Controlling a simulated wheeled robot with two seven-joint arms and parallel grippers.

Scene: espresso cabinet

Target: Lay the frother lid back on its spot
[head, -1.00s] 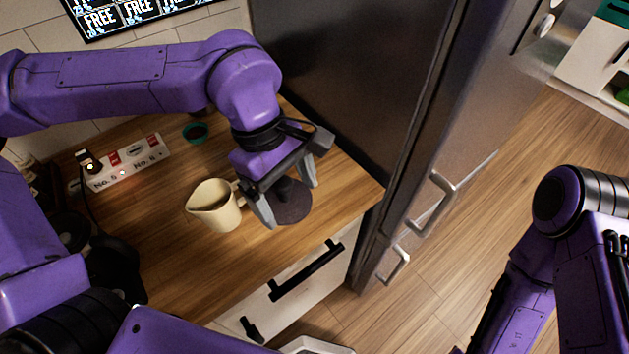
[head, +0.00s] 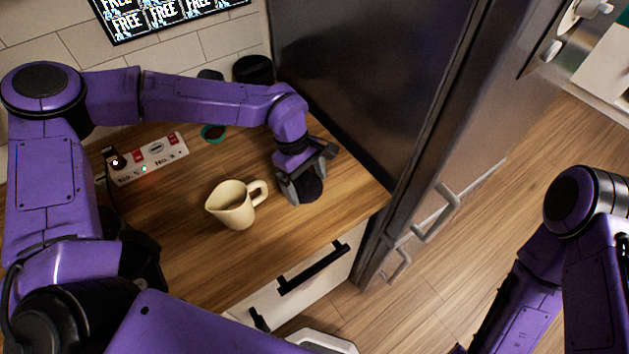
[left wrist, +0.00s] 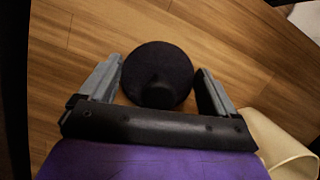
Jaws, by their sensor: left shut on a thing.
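The frother lid (head: 309,189) is a dark round disc with a knob, low over the wooden counter near its right end. My left gripper (head: 302,184) is shut on it from above. In the left wrist view the lid (left wrist: 157,72) lies flat between the two grey fingers of the gripper (left wrist: 158,80). I cannot tell whether its underside touches the counter. The cream frother pitcher (head: 232,207) stands upright and open to the left of the lid, apart from it; its edge shows in the left wrist view (left wrist: 282,145). My right gripper is out of view.
A teal-rimmed cup (head: 212,133) and a white power strip (head: 150,159) sit at the back left of the counter (head: 190,255). A black canister (head: 253,69) stands by the wall. The tall dark fridge (head: 365,75) bounds the right side. The counter in front of the pitcher is clear.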

